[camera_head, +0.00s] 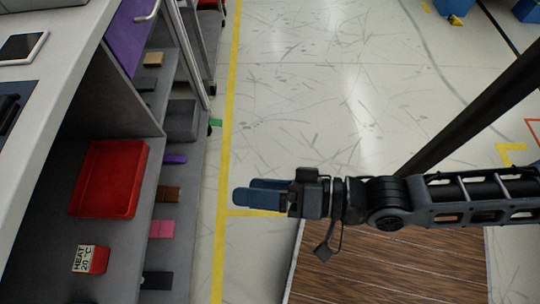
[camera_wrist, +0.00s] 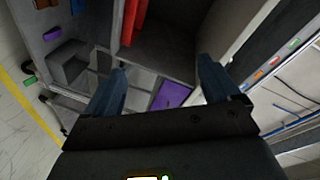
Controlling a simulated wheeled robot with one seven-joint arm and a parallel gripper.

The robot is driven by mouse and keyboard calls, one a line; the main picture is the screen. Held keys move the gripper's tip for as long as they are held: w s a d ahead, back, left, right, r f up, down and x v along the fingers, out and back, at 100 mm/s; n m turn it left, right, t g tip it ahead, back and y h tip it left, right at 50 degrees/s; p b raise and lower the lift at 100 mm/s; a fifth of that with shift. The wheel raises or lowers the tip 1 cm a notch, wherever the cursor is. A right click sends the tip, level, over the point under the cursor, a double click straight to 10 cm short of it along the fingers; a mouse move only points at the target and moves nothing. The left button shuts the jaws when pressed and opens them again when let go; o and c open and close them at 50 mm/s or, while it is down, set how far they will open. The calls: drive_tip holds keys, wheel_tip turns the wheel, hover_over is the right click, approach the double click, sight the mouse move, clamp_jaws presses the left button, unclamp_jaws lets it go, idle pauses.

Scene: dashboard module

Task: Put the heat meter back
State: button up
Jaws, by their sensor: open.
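The heat meter (camera_head: 91,259) is a small red block with a white label reading "HEAT 20 °C". It rests on the grey shelf (camera_head: 122,240) at the lower left of the head view, in front of a red tray (camera_head: 108,178). My gripper (camera_head: 240,196) is open and empty, to the right of the shelf over the floor, pointing left. In the wrist view its two blue fingers (camera_wrist: 162,85) are spread apart, with nothing between them. A red thing (camera_wrist: 134,20), probably the tray, shows at the top of that view. I cannot make out the heat meter there.
A white counter (camera_head: 70,75) overhangs the shelf on the left. A purple panel (camera_head: 128,35) stands behind. A wooden-topped surface (camera_head: 390,265) lies below my arm. The floor beyond is open.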

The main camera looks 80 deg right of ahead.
drive_tip(key=s+d+r+n+g+h, duration=0.1)
drive_tip(key=s+d+r+n+h, duration=0.1)
drive_tip(key=s+r+n, duration=0.5)
drive_tip(key=shift+d+r+n, duration=0.25)
drive_tip(key=shift+d+n, duration=0.2)
drive_tip(key=shift+n, duration=1.35)
